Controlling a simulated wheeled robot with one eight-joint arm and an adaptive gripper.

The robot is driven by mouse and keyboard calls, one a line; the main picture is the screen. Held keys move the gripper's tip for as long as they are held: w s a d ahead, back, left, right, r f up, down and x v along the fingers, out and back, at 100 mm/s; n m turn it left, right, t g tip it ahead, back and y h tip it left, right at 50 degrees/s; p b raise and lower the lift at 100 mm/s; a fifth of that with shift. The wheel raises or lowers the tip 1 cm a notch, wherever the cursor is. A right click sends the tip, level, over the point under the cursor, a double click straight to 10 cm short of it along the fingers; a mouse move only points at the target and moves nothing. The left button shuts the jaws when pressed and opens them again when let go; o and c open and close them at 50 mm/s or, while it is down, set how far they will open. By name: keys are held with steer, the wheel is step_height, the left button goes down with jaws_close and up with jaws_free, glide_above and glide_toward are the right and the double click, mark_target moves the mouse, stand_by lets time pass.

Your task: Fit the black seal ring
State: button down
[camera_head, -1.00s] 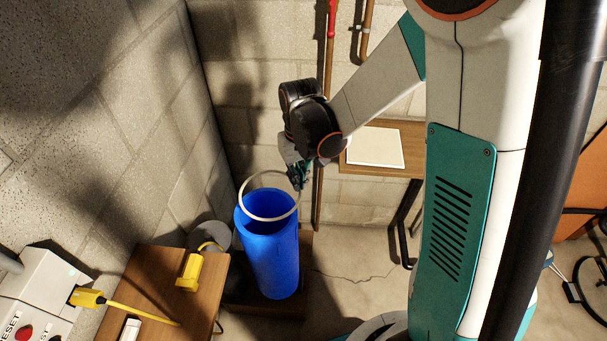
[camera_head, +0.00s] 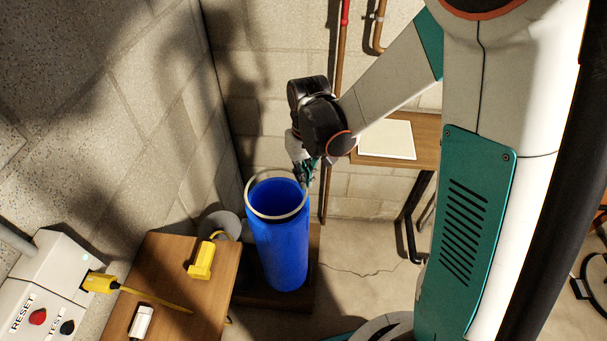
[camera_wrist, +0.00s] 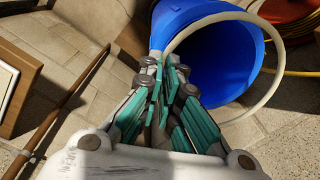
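A thin pale cream ring (camera_head: 276,218) is at the open top of a tall blue cylinder (camera_head: 281,256). No black ring shows; this pale ring is the only one at the cylinder. My gripper (camera_head: 304,176) is at the ring's right side, by the cylinder's rim. In the wrist view, the fingers (camera_wrist: 165,68) are close together at one side of the ring (camera_wrist: 282,70) and appear shut on it. The ring curves over the mouth of the cylinder (camera_wrist: 228,62) and extends past its rim. Whether it touches the rim is unclear, and the gripped part is largely hidden.
A wooden table (camera_head: 222,268) with a yellow device (camera_head: 202,260) and cable is left of the cylinder. A white control box (camera_head: 48,275) is farther left. A wooden shelf (camera_head: 427,150) and copper pipes are behind my arm. The block wall is close on the left.

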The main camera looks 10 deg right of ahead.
steer(key=shift+f+b, duration=0.85)
steer(key=shift+f, duration=0.5)
steer(key=shift+f+b, duration=0.8)
steer(key=shift+b, duration=0.1)
steer(key=c, duration=1.7)
jaws_free()
steer(key=r, duration=1.2)
steer(key=shift+d, duration=0.3)
steer(key=s+d+r+t, duration=0.2)
steer(key=s, duration=0.2)
steer(key=s+d+r+m+t, duration=0.1)
steer(key=s+d+r+t, duration=0.1)
steer(key=s, duration=0.3)
steer(key=s+d+r+m+t, duration=0.1)
steer(key=s+d+r+t, duration=0.1)
steer(key=s, duration=0.3)
steer(key=shift+s+r+t+h, duration=0.1)
steer(key=shift+r+t+h, duration=0.2)
steer(key=shift+r+t, duration=0.25)
